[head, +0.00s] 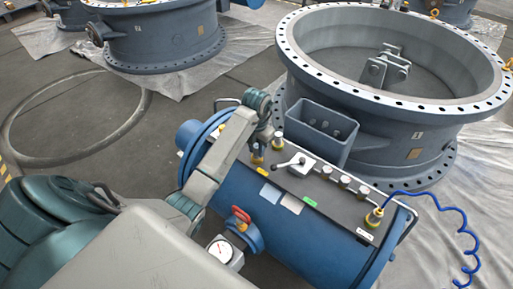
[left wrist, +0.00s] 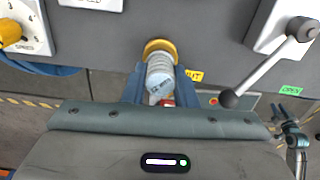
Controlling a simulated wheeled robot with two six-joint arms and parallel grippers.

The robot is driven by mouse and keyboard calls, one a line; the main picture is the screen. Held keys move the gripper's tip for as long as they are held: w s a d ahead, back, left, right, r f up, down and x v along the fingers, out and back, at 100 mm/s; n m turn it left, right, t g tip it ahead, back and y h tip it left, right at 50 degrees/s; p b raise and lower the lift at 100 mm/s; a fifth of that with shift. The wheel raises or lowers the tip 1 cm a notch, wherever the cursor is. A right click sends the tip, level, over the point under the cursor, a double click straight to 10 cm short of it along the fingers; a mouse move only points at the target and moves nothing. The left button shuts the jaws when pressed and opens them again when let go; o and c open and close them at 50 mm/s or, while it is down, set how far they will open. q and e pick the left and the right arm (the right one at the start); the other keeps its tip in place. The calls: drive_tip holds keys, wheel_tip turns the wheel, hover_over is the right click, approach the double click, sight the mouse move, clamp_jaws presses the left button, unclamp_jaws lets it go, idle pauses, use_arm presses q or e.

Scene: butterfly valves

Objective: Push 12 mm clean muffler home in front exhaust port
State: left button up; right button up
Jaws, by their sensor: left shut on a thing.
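The muffler (left wrist: 159,75) is a pale, ribbed plug between the fingers of my left gripper in the left wrist view. My left gripper (head: 260,143) is shut on it, over the far left end of the grey panel (head: 325,197) on the blue cylinder. A brass collar (left wrist: 159,47) shows at the muffler's far end, against the grey panel face. In the head view brass (head: 257,158) shows just below the fingertips. The port's mouth is hidden, so I cannot tell how deep the muffler sits. My right gripper is not in the head view.
A lever with a black knob (left wrist: 229,98) stands close to the right of my left gripper. A blue-grey open bin (head: 319,140) with several dark parts is behind. A coiled blue hose (head: 462,225) hangs at the right.

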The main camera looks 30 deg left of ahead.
use_arm(q)
drive_tip(key=shift+f+b, duration=0.4)
drive_tip(key=shift+f, duration=0.05)
idle(0.3)
drive_tip(key=o, duration=1.5)
drive_tip(key=shift+c, duration=0.2)
drive_tip(key=shift+r, duration=0.1)
drive_tip(key=shift+r+p, duration=3.15)
drive_tip(key=shift+r, duration=0.6)
drive_tip(key=shift+f, duration=0.1)
